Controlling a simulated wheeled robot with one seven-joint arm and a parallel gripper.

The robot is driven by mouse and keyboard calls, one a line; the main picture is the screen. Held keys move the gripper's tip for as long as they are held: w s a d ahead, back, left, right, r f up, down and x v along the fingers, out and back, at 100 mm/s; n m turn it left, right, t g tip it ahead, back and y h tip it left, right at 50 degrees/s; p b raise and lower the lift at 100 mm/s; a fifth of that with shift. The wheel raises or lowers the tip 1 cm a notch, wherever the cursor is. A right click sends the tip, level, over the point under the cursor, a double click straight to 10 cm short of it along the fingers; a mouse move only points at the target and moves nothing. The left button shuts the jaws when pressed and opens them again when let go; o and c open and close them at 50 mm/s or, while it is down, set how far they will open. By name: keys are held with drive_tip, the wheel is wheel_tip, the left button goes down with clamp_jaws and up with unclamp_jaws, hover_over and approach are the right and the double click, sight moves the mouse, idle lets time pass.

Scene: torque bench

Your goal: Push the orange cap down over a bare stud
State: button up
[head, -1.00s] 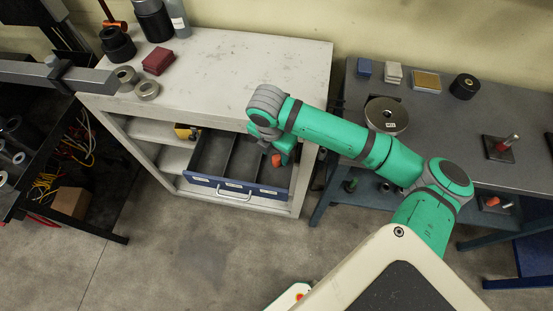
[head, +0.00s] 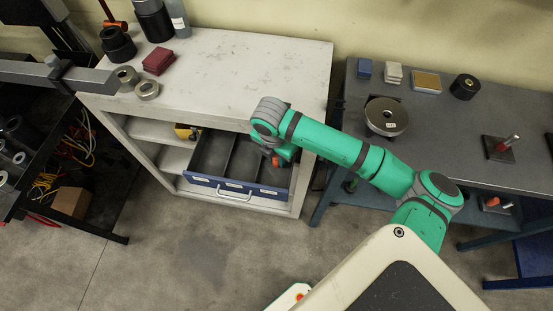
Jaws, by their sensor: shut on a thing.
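The orange cap (head: 276,162) is a small orange-red piece at the end of my gripper (head: 278,158), which is shut on it. My gripper is over the right part of the open drawer; the fingers are small and partly hidden by my wrist. On the right bench, a pale upright stud (head: 509,141) stands on a dark plate (head: 497,152). On a lower level at the right, another plate (head: 485,207) carries an orange piece (head: 493,201) beside a pale stud (head: 507,206).
The open blue-fronted drawer (head: 236,190) has several compartments and juts from the white cabinet (head: 240,65). The grey bench (head: 450,135) holds a round metal disc (head: 387,116), a black roll (head: 465,86) and small blocks. Bare floor lies in front.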

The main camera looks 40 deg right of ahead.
drive_tip(key=shift+r, duration=0.4)
wheel_tip(320, 180, up, 2)
drive_tip(key=s+d+r, duration=0.5)
drive_tip(key=s+r, duration=0.5)
drive_tip(key=s, duration=0.3)
drive_tip(key=shift+d, duration=0.1)
